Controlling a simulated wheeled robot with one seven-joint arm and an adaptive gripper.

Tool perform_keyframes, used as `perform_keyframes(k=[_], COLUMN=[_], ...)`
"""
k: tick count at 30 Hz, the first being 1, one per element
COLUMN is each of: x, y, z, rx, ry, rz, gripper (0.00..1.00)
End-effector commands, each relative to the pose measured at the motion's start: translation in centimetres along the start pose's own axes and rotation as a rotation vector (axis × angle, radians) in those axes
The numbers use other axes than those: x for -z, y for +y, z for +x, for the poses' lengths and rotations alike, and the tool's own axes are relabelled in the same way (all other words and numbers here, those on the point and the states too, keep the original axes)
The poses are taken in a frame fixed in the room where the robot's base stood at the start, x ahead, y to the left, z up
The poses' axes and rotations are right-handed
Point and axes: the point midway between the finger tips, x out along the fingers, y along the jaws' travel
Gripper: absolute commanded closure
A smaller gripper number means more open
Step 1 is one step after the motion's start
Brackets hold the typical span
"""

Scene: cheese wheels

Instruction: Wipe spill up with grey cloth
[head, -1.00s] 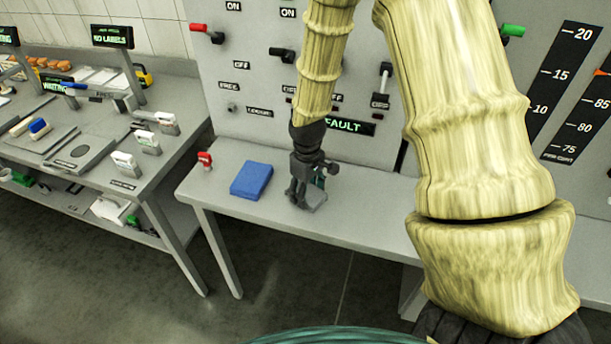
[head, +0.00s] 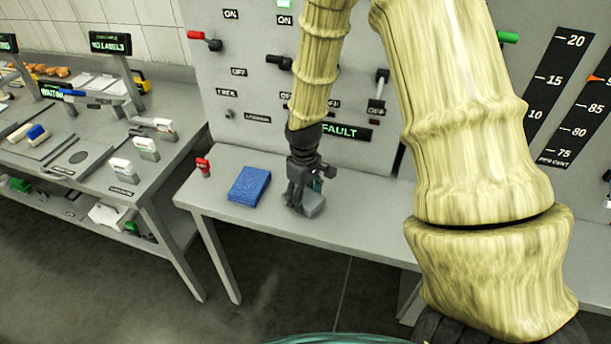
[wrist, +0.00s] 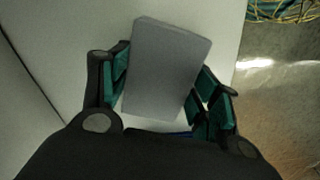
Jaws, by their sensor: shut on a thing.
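A grey cloth (wrist: 166,68), a flat rectangular block in shape, sits between the fingers of my gripper (wrist: 160,92) in the wrist view. The fingers have teal pads and are shut on its two sides. In the head view my gripper (head: 304,205) is low at the grey table (head: 365,215), with the grey cloth (head: 314,206) partly hidden by the fingers. I cannot tell whether the cloth touches the table top. I see no clear spill in these frames.
A blue cloth (head: 249,185) lies left of my gripper, with a small red-handled item (head: 204,167) beyond it. A panel with levers (head: 250,100) stands behind. A left bench (head: 95,165) holds several tools. The table is clear to the right.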

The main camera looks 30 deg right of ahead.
Motion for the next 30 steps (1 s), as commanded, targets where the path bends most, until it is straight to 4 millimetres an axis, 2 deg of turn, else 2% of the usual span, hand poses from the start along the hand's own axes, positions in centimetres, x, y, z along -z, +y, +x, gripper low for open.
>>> perform_keyframes(k=[1,18,30], x=[0.2,0.5,0.6], y=[0.0,-0.3,-0.4], z=[-1.6,-6.5,-6.8], rx=[-0.001,-0.001,-0.001], ry=[0.005,0.003,0.003], rz=[-0.001,-0.008,-0.009], gripper=[0.73,0.73,0.73])
